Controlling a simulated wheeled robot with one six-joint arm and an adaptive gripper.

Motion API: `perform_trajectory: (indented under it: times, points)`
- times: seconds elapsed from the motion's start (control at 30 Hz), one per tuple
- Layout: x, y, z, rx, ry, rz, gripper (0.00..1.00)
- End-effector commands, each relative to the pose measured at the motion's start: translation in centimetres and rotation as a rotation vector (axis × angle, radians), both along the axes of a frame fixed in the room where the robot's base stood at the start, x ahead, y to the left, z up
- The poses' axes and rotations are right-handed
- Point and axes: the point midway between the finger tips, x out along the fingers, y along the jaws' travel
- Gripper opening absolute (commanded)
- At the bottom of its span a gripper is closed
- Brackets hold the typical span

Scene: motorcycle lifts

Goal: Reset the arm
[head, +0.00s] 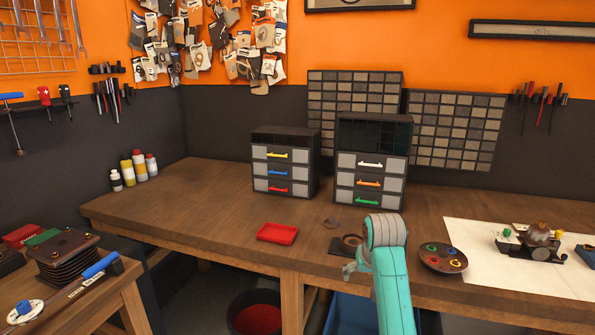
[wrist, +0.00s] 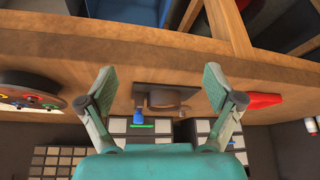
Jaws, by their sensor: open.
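My teal arm (head: 390,275) reaches up over the front edge of the workbench (head: 190,215), to the right of the red tray. My gripper (wrist: 160,88) is open in the wrist view, with its two fingers spread wide and nothing between them. In the head view the arm mostly hides the gripper; only a small part shows at the arm's left side. The wrist view shows the bench upside down. Beyond the fingers lies a dark plate with a brown ring (wrist: 165,96); it also shows beside my arm in the head view (head: 341,246).
A red tray (head: 277,232) lies near the bench's front edge. A round dish (head: 443,258) with coloured pieces sits right of my arm. Two drawer units (head: 285,137) (head: 372,135) stand behind. A white sheet (head: 480,272) carries parts at the right. The bench's left part is mostly clear.

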Motion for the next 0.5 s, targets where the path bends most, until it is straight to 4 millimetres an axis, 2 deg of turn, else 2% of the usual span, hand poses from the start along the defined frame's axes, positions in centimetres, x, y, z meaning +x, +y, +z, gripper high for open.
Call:
perform_trajectory:
  times: [0.17,0.27,0.5]
  points:
    - [-1.4,-0.1,-4.7,-0.001,-0.032,0.003,0.91]
    - [-2.7,-0.1,-8.3,-0.001,-0.061,0.006,0.91]
    - [-7.4,-0.2,-16.4,-0.003,-0.147,0.012,0.91]
